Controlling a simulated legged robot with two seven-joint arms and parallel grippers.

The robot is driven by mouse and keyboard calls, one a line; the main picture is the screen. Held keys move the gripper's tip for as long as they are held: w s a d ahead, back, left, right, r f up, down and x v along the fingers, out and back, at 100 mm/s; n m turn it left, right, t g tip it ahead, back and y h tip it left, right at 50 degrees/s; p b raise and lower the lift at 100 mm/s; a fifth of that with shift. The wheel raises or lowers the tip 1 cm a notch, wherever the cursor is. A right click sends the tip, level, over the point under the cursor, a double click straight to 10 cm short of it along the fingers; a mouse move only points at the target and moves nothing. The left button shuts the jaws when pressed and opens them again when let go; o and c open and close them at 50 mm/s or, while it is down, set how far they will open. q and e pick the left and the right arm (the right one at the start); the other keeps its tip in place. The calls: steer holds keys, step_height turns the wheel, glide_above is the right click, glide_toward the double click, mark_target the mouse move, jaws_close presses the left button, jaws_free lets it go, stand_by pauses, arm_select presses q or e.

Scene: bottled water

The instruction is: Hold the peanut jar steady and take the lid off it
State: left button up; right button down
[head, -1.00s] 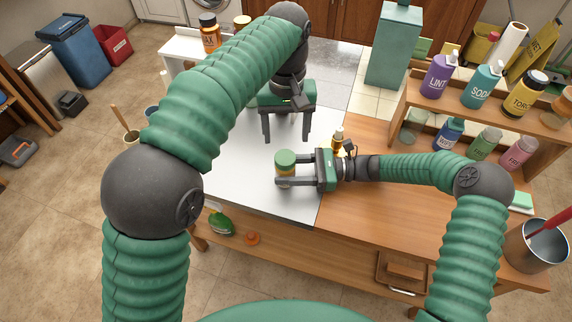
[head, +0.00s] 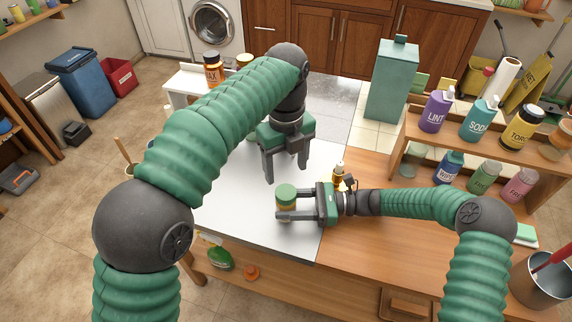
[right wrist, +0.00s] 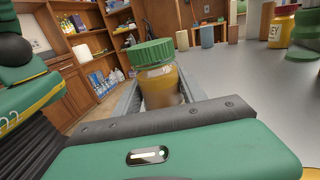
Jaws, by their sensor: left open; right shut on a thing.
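The peanut jar (head: 286,205) stands upright on the grey metal part of the table, with its green lid (head: 286,191) on top. My right gripper (head: 283,206) is shut on the jar's body from the right, below the lid. The right wrist view shows the jar (right wrist: 160,85) between the fingers, its ribbed green lid (right wrist: 152,53) seated on it. My left gripper (head: 285,175) is open and empty, fingers pointing down, above and behind the jar and apart from it.
An amber dropper bottle (head: 339,174) stands close behind my right gripper. A wooden shelf (head: 425,137) with several bottles stands at the right. A tall teal canister (head: 394,82) stands beyond the table. The metal top (head: 235,190) left of the jar is clear.

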mark_target(286, 191)
arm_select(q)
steer(key=shift+f+m, duration=0.2)
steer(key=shift+m, duration=0.1)
step_height(286, 191, down, 8)
steer(key=shift+r, duration=0.2)
